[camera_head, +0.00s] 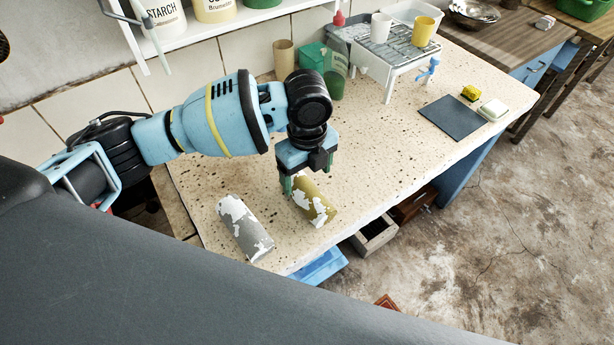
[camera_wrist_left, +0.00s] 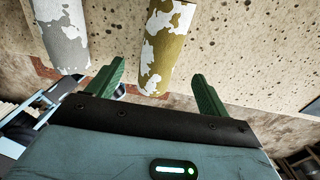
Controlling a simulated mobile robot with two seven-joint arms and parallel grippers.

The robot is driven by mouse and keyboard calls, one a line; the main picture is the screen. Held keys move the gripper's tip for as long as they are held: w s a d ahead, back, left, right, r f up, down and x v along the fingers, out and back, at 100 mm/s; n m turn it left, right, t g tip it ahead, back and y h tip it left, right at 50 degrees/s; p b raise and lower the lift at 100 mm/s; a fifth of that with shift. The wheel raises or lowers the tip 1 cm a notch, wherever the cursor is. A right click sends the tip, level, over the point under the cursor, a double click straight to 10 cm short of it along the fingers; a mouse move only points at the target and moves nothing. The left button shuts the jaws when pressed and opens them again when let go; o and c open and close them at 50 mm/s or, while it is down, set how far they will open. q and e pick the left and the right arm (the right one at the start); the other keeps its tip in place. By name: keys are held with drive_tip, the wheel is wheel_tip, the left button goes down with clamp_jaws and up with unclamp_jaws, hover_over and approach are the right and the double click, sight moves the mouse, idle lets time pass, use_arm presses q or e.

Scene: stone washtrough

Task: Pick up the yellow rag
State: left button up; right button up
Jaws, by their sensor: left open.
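The yellow rag (camera_head: 318,208) looks like a roll, mustard yellow with white patches, lying on the speckled stone top near its front edge. My left gripper (camera_head: 303,183) points down at the far end of the rag and hides part of it. In the left wrist view the rag (camera_wrist_left: 165,42) reaches from the top edge down between the two green fingers of my gripper (camera_wrist_left: 156,86). The fingers are apart, with a gap visible on each side of the rag. Whether they are level with it is unclear. My right gripper is not in view.
A grey and white roll (camera_head: 243,226) lies just left of the rag; it also shows in the left wrist view (camera_wrist_left: 63,38). A dish rack (camera_head: 395,50) with cups stands at the back. A dark mat (camera_head: 453,117) lies at right. The middle stone top is clear.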

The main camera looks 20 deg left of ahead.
sight(306, 190)
use_arm(q)
drive_tip(key=shift+w+a, duration=0.1)
drive_tip(key=shift+w, duration=0.15)
drive_tip(key=shift+s+f, duration=0.3)
drive_tip(key=shift+s, duration=0.1)
drive_tip(key=shift+w+f, duration=0.1)
drive_tip(key=shift+f, duration=1.3)
wheel_tip(306, 190, down, 4)
drive_tip(key=shift+f, duration=0.1)
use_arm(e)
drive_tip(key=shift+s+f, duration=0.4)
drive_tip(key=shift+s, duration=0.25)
